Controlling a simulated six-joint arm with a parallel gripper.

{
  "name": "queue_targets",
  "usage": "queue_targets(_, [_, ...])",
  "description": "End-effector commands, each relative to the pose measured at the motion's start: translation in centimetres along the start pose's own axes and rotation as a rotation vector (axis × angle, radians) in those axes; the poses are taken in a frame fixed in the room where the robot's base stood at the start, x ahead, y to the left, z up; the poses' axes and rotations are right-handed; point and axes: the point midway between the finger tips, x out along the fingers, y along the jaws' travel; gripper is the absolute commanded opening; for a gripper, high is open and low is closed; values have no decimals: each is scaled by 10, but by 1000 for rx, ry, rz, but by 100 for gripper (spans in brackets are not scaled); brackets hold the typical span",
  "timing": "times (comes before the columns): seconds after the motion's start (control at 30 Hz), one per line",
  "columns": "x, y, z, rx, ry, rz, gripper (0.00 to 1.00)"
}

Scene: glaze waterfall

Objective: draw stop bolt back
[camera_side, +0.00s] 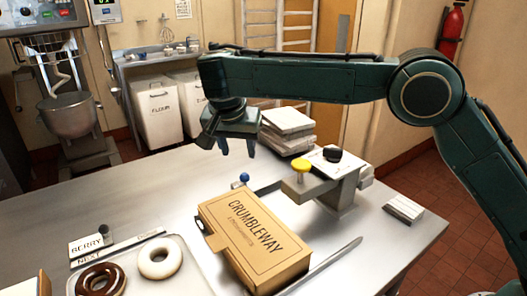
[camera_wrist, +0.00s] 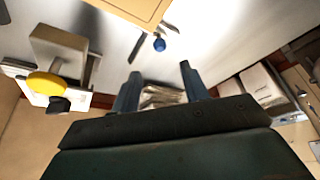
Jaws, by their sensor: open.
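A blue ball knob (camera_side: 243,178), which looks like the handle of the stop bolt, stands on the table behind the box's far end. In the wrist view the blue knob (camera_wrist: 159,44) sits on a short grey stem, beyond the fingertips. My gripper (camera_side: 238,150) hangs above and behind the knob with its fingers pointing down. In the wrist view my gripper (camera_wrist: 160,75) is open, with nothing between its fingers. It is apart from the knob. The rest of the bolt is hard to make out.
A CRUMBLEWAY box (camera_side: 255,240) lies between rails in front of the knob. A grey stand with a yellow knob (camera_side: 302,165) and a black knob (camera_side: 332,154) rises to the right. Stacked white boxes (camera_side: 287,127) stand behind; a donut tray (camera_side: 198,277) is front left.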

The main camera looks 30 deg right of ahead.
Motion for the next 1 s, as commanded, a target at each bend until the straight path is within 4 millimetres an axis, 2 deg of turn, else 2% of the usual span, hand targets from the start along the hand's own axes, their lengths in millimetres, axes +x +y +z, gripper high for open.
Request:
queue_targets(0.23, [24, 1, 0, 1, -2, 1, 45])
queue_targets(0.7, [88, 1, 0, 2, -2, 2, 45])
queue_targets(1.0, [103, 0, 1, 1, -2, -1, 45])
